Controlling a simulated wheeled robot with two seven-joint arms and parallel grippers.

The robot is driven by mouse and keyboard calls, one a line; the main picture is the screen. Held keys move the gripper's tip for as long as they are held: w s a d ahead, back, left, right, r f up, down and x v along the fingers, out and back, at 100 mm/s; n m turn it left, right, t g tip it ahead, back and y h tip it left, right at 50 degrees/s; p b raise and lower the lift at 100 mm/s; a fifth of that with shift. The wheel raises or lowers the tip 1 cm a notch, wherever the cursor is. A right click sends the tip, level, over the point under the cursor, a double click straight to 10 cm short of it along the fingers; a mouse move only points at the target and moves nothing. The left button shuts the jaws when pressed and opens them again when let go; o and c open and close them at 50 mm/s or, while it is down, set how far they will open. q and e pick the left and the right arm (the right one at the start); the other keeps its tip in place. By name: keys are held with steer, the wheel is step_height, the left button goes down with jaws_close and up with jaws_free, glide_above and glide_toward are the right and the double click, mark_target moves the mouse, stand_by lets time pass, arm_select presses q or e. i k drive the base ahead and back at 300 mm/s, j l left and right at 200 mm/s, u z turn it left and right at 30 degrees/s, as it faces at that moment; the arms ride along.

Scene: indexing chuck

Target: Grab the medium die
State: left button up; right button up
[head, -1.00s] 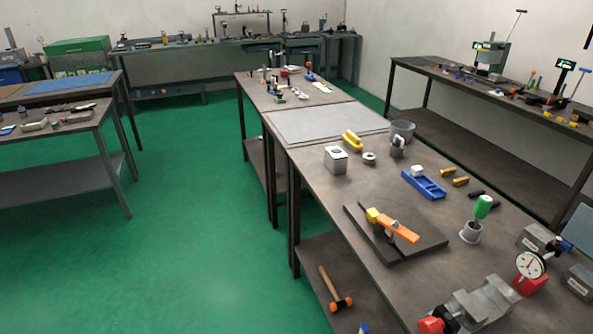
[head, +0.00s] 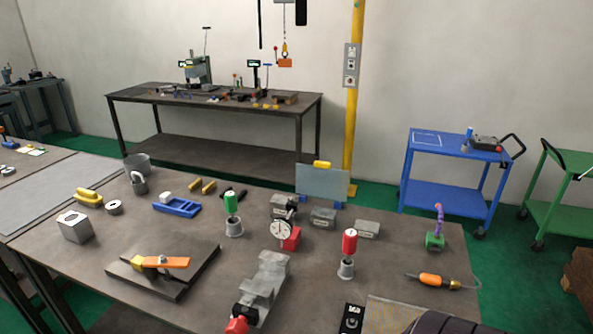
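No thing can be picked out with certainty as the medium die. Three grey blocks with small light labels stand in a row towards the back of the near bench: a left block (head: 284,204), a middle block (head: 322,218) and a right block (head: 367,229). The labels are too small to read. The left block is partly hidden by the dial gauge in front of it. Neither of my grippers is in view.
The near bench (head: 215,268) also holds a dial gauge (head: 281,230) on a red base, a grey vise (head: 264,282), a green-handled tool (head: 232,205), a red-handled tool (head: 349,245) and an orange tool (head: 432,280). A blue cart (head: 445,195) stands behind.

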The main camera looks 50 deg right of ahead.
mark_target(322, 217)
steer(key=z, duration=1.8)
